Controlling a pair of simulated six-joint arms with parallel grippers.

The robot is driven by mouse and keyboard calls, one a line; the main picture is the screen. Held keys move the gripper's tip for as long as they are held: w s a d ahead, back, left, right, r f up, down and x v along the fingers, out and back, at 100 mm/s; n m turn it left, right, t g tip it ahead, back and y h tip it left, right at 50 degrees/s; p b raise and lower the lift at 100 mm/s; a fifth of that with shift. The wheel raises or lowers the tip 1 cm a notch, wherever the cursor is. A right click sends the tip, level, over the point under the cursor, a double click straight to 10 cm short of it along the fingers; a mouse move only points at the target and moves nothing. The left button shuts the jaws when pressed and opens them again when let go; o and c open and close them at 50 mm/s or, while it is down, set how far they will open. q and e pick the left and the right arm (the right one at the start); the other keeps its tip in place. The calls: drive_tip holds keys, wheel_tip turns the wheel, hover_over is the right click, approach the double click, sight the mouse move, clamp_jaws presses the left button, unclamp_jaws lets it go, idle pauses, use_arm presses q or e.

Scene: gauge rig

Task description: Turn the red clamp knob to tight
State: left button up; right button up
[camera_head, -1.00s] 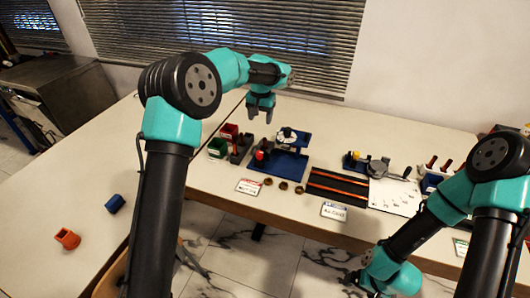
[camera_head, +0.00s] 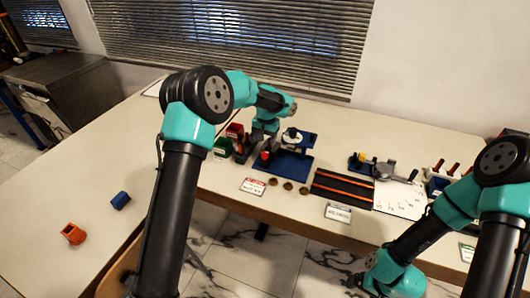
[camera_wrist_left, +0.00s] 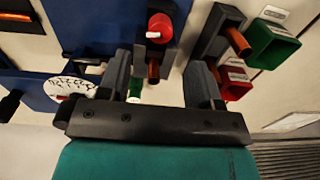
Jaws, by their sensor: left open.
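The red clamp knob (camera_head: 265,156) sits at the left of a blue base plate (camera_head: 290,166) in the head view. In the left wrist view the knob (camera_wrist_left: 160,27) is round with a pale mark on it, on a dark block with an orange-brown rod (camera_wrist_left: 153,70) below. My left gripper (camera_head: 264,132) is low over the rig, just behind the knob. In the left wrist view its fingers (camera_wrist_left: 160,82) are apart, not around the knob. My right gripper (camera_head: 362,284) is at the bottom of the head view, small and dark, its jaws unclear.
A white dial (camera_head: 291,136) stands behind the plate. Several brown rings (camera_head: 288,186) lie in front. A blue block (camera_head: 120,200) and an orange part (camera_head: 73,234) lie on the bare left table.

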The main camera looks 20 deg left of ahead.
sight(265, 152)
use_arm(q)
wheel_tip(265, 152, down, 7)
drive_tip(key=shift+a+f, duration=0.1)
idle(0.4)
drive_tip(key=c, duration=0.9)
